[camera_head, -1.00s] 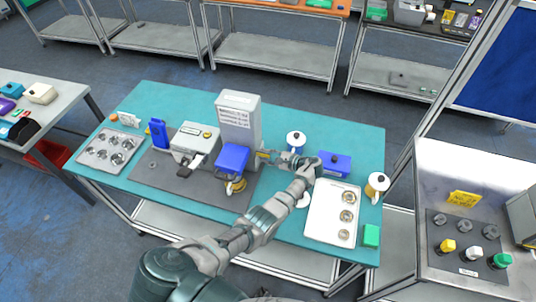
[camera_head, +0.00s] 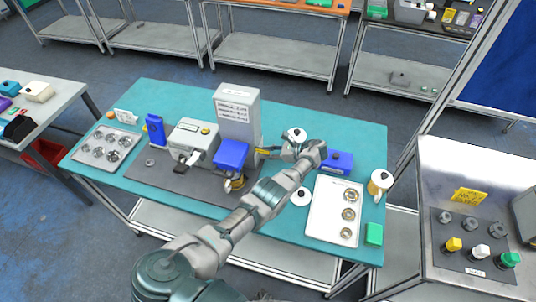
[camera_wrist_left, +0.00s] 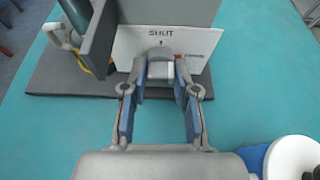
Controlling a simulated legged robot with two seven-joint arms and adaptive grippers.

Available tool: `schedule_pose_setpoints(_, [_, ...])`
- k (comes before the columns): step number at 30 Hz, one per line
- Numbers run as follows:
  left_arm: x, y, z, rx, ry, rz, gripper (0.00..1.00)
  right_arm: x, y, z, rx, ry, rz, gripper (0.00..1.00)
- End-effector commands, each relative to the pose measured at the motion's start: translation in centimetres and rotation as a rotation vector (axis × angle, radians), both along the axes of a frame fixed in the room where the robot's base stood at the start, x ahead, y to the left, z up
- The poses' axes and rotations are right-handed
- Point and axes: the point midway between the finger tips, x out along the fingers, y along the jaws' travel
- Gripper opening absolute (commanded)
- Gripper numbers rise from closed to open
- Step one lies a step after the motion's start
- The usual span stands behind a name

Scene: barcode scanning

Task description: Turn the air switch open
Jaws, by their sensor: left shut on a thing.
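The air switch is a grey knob (camera_wrist_left: 161,72) on a white plate (camera_wrist_left: 205,45) marked "SHUT" in the left wrist view, with small red marking at its right. The plate is on the side of the tall grey box (camera_head: 238,108) in the head view. My left gripper (camera_wrist_left: 160,76) has its fingertips on either side of the knob and is shut on it. In the head view the left gripper (camera_head: 272,153) reaches the box's right side from the right, and the knob is hidden there. My right gripper is not in view.
A blue block (camera_head: 231,154) adjoins the box's front. Right of the gripper are a blue box (camera_head: 337,162), a white-lidded container (camera_head: 297,135) and a white tray (camera_head: 334,210) of metal rings. The teal table (camera_head: 340,137) is bare behind them.

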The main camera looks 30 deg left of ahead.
Motion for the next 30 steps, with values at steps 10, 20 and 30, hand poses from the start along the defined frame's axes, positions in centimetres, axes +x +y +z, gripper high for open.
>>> schedule_pose_setpoints(10, [0.0,-0.1,-0.15,-0.008,0.015,-0.002,0.0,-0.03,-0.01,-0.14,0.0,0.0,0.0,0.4])
schedule_pose_setpoints(20, [0.03,-0.08,-0.05,-0.005,0.012,-0.002,0.53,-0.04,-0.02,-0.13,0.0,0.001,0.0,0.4])
schedule_pose_setpoints(30, [0.11,0.01,0.49,-0.002,0.008,0.0,0.53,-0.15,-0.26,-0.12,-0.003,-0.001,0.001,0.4])
